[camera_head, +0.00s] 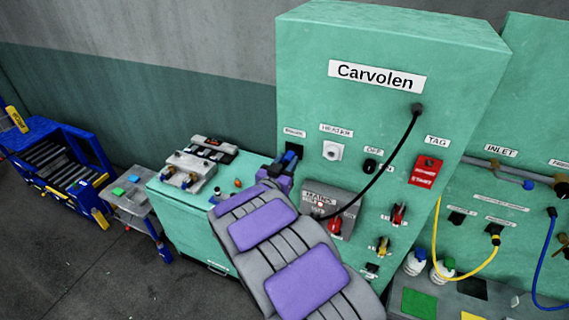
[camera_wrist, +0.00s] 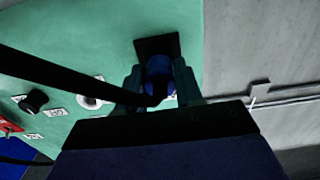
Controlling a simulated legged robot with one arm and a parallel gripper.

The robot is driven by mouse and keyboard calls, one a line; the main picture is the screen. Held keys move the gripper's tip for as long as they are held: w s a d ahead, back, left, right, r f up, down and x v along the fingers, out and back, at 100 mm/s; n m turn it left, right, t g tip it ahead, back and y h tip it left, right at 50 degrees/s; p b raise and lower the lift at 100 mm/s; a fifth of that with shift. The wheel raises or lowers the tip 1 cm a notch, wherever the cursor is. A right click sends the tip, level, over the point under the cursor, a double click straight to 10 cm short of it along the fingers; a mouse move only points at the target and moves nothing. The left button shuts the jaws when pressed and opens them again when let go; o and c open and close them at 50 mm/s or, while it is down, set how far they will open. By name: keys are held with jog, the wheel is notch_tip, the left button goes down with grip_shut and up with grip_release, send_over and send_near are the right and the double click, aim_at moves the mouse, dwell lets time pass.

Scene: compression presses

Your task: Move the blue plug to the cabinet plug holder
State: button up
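The blue plug (camera_wrist: 160,75) sits between the two fingers of my gripper (camera_wrist: 159,88) in the wrist view, and the fingers look shut on it. A black cable (camera_head: 386,153) runs from the upper cabinet face down behind my arm; in the wrist view a black cable (camera_wrist: 70,75) leads to the plug. The cabinet plug holder, a dark square plate (camera_wrist: 157,44), lies right at the plug's far end. The holder (camera_head: 295,149) also shows in the head view with my gripper (camera_head: 287,170) just below it. Whether the plug is seated in it is hidden.
The green Carvolen cabinet (camera_head: 465,70) carries a white socket (camera_head: 332,151), a black knob (camera_head: 370,166) and a red tag (camera_head: 426,170). A lower green cabinet (camera_head: 188,223) with a grey device stands left. A blue roller stand (camera_head: 60,165) is farther left.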

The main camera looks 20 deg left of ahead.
jog(key=o, duration=0.5)
jog(key=shift+c, duration=0.2)
jog(key=s+a+b, duration=0.1)
jog(key=s+b, duration=0.2)
jog(key=s, duration=1.4)
jog(key=shift+a+b, duration=0.2)
jog(key=shift+b, duration=0.1)
jog(key=shift+s+f, duration=0.1)
